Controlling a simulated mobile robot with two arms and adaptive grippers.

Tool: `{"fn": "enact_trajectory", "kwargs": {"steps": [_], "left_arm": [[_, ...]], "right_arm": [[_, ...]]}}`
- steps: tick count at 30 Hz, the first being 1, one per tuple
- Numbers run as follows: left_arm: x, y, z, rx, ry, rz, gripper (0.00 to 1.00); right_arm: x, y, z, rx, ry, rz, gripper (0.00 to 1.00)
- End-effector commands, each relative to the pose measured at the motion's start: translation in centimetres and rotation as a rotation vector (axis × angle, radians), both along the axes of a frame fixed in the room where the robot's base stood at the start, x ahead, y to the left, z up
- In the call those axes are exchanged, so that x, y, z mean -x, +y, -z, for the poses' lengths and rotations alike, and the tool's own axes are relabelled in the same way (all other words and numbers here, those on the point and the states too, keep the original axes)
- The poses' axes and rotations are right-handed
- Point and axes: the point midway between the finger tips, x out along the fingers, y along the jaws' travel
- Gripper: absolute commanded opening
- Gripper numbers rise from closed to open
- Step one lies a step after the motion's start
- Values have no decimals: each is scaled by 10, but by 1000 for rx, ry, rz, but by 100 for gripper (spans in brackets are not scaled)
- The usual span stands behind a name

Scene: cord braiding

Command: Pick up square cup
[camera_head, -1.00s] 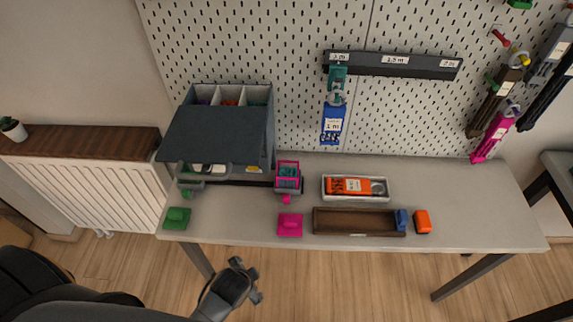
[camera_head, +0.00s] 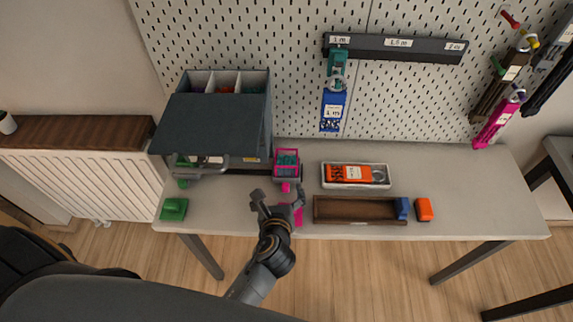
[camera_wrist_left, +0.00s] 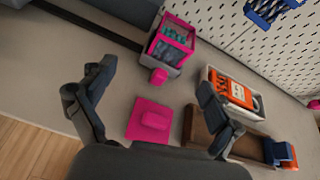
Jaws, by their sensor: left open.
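The square cup (camera_head: 287,163), grey with a pink frame around its top and teal pieces inside, stands upright on the table in front of the pegboard. It also shows in the left wrist view (camera_wrist_left: 172,45), with a small pink knob on its near side. My left gripper (camera_head: 278,194) is open and empty, over the table's front area and short of the cup. In the left wrist view its spread fingers (camera_wrist_left: 155,82) frame a flat pink block (camera_wrist_left: 150,120), which the gripper partly hides in the head view. My right gripper is not in view.
A dark-lidded bin (camera_head: 212,125) stands left of the cup. To the right are a grey tray with an orange pack (camera_head: 350,173), a brown tray (camera_head: 350,210) and an orange block (camera_head: 424,209). A green block (camera_head: 174,209) lies at the left edge.

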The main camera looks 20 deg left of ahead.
Motion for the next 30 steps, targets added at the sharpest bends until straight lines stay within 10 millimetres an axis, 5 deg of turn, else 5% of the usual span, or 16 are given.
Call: {"fn": "enact_trajectory", "kwargs": {"steps": [7,16,30], "left_arm": [[-18,-8,-7,-161,-8,91,91],[-69,7,16,-158,-6,89,91],[-114,15,33,-154,-5,87,91]], "right_arm": [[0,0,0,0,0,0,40],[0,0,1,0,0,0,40],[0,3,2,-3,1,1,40]]}}
